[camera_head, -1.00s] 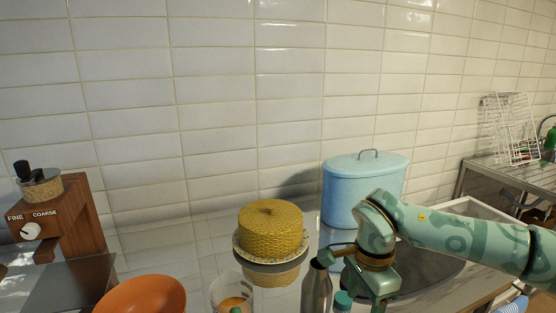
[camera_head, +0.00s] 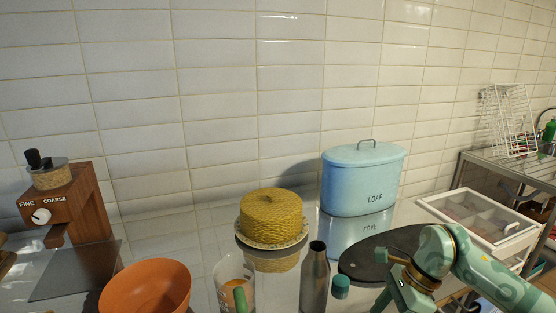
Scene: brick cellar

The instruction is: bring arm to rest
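My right arm comes in from the lower right, patterned in light and dark green. Its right gripper (camera_head: 397,292) hangs low near the bottom edge, over the front of a dark round board. The fingertips are cut off or hard to make out, so I cannot tell whether it is open or shut. A steel bottle (camera_head: 315,280) and a teal-capped item (camera_head: 341,287) stand just left of it, apart from the arm as far as I can see. My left arm and gripper are not in view.
The dark round board (camera_head: 375,254) lies beside a blue loaf bin (camera_head: 362,180). A yellow woven dome (camera_head: 271,217), a glass (camera_head: 233,284), an orange bowl (camera_head: 147,289) and a wooden grinder (camera_head: 72,208) stand leftward. A compartment box (camera_head: 484,215) and wire rack (camera_head: 509,122) are at right.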

